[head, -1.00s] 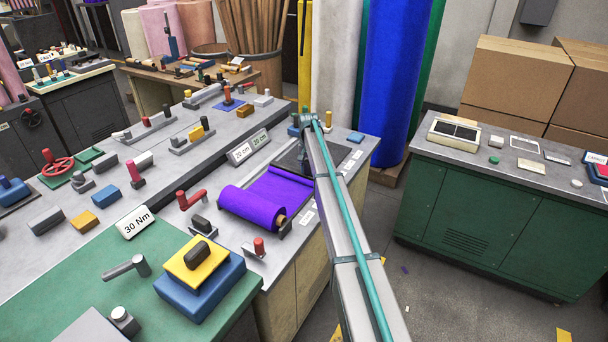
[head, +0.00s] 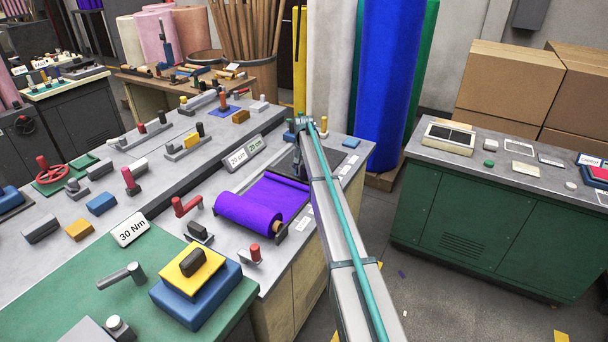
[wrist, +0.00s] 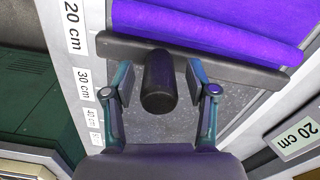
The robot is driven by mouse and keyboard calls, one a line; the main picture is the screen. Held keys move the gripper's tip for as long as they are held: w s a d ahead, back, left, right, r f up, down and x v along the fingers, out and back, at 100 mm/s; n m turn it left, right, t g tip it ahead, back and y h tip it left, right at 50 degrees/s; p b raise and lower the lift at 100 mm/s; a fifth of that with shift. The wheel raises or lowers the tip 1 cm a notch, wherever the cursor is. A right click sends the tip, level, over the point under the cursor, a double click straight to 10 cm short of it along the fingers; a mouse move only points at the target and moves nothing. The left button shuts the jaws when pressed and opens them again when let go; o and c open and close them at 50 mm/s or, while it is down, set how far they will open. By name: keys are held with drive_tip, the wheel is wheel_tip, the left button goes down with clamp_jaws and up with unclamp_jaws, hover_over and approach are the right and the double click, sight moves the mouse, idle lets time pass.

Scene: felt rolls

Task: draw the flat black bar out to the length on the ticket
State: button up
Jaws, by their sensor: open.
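The flat black bar (wrist: 220,57) lies across the free edge of the purple felt (wrist: 215,25) in the wrist view. A dark rounded grip (wrist: 158,80) stands out from the bar. My gripper (wrist: 160,85) is open, with one finger on each side of this grip; I cannot tell whether either touches it. The bar's left end is between the 20 cm label (wrist: 72,27) and the 30 cm label (wrist: 85,92). A separate sign (wrist: 297,138) at right reads 20 cm. In the head view, my arm partly hides the gripper area.
The purple roll (head: 250,214) lies on the grey bench, with a red-knobbed part (head: 252,254) beside it. A green cabinet (head: 480,215) stands across the aisle. Bare dark surface lies below the bar in the wrist view.

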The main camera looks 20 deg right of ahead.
wheel_tip(320, 180, up, 11)
drive_tip(key=shift+f, duration=0.1)
idle(0.3)
